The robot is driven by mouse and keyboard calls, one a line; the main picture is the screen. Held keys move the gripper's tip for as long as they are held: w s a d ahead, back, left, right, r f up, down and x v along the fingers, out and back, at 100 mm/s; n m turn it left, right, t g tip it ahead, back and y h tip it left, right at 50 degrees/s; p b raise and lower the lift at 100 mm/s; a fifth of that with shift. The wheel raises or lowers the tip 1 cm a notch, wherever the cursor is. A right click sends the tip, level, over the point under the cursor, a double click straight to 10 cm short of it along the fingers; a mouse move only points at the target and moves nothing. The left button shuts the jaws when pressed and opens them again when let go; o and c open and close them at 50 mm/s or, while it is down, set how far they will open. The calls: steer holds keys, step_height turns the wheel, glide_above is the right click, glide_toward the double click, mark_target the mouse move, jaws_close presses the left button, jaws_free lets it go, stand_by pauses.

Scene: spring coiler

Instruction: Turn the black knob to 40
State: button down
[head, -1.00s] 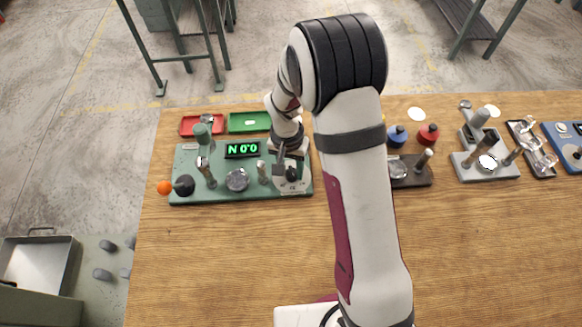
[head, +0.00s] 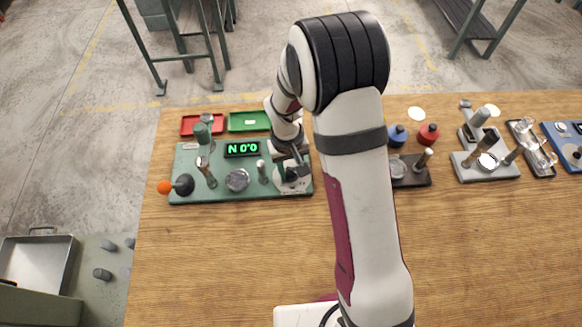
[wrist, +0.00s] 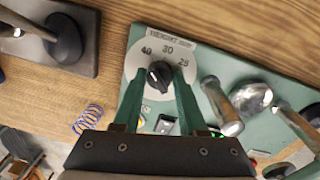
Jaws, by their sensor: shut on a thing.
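The black knob (wrist: 159,75) sits on a pale round dial plate (wrist: 147,95) marked 40, 30 and 25 in the wrist view. The 40 is up and left of the knob, the 30 above it and the 25 up and right. I cannot clearly read where the knob's pointer aims. My gripper (wrist: 159,78) has its green fingers on either side of the knob and is shut on it. In the head view my gripper (head: 293,168) is at the right end of the green coiler base (head: 210,196), partly hiding the knob.
A lit green display (head: 242,149) reads about "N 0°0". Metal posts, a round silver part (head: 237,180) and an orange-tipped crank (head: 165,187) stand left of my gripper. Red (head: 201,124) and green (head: 249,121) trays lie behind. The front of the table is clear.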

mark_target(287, 174)
stand_by(0.4)
steer(key=shift+c, duration=2.3)
jaws_free()
step_height(287, 174, up, 16)
steer(key=shift+a, duration=0.45)
steer(key=shift+s+f, duration=0.1)
steer(key=shift+f, duration=0.05)
steer(key=s+d+r+m+y, duration=0.1)
steer(key=s+m, duration=0.3)
steer(key=s, duration=0.8)
steer(key=s+d+r+m+y, duration=0.1)
steer(key=s+d+r+m, duration=0.1)
steer(key=s, duration=1)
steer(key=shift+d+r+m, duration=0.4)
steer(key=shift+d+m, duration=0.15)
steer(key=shift+m, duration=0.45)
